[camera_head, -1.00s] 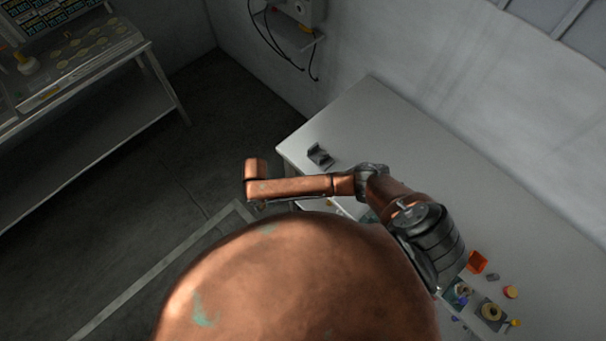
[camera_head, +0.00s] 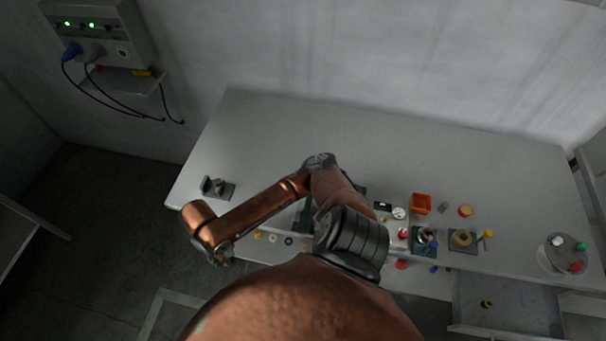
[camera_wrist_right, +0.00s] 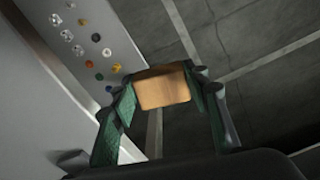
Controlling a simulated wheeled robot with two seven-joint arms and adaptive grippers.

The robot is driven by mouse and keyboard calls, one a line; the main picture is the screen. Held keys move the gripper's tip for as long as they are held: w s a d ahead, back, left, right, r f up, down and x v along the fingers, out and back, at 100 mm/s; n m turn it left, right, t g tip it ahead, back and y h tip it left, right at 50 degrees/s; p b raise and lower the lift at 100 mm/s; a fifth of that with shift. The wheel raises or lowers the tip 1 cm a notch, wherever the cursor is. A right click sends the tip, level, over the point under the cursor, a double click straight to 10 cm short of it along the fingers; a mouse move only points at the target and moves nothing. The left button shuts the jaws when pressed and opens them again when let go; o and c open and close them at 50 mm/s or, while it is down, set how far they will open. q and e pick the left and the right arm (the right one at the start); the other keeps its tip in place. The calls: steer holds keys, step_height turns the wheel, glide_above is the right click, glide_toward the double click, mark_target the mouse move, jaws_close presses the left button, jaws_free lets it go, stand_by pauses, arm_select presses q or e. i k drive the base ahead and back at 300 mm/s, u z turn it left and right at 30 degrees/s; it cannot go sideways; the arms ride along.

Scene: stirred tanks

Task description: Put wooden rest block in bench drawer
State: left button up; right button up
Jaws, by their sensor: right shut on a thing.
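The wooden rest block (camera_wrist_right: 162,92) is a light tan piece in the right wrist view. My right gripper (camera_wrist_right: 163,84) is shut on it, a green-padded finger at each side. The floor shows beyond the block, and the bench edge is to the left. In the head view my right arm reaches left across the bench front, and its gripper (camera_head: 222,258) is small and dark there; I cannot make out the block. An open bench drawer (camera_head: 520,312) sticks out at the lower right of the head view, with a small dark-and-yellow item in it. My left gripper is not in view.
The bench (camera_head: 400,145) is clear along its back. A grey holder (camera_head: 218,188) stands at its left end. An orange bin (camera_head: 420,203), a ring on a plate (camera_head: 463,240) and a round tray (camera_head: 566,256) stand on the right half. A wall box (camera_head: 100,35) has hanging cables.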

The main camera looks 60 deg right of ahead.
mark_target(499, 287)
steer(key=u, duration=0.3)
steer(key=k, duration=1.9)
steer(key=z, duration=0.9)
